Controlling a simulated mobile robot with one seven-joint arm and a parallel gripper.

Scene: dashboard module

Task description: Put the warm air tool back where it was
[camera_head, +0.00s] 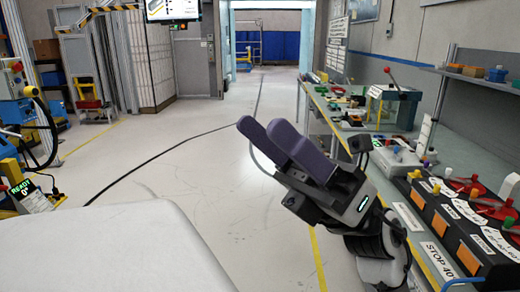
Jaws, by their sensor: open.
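My gripper (265,131) is raised in the middle of the view, with its two purple fingers pointing up and to the left. The fingers are a little apart, with nothing visible between them. It appears over the aisle, to the left of the long workbench (416,229). I cannot make out the warm air tool for certain among the small items on the bench. My gripper and arm hide part of the bench's near edge.
The bench carries a row of black boxes with orange panels (442,217), a press with a red lever (393,101) and several small parts. A shelf (482,80) overhangs its right side. The pale floor (215,160) to the left is mostly clear, crossed by a dark cable.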

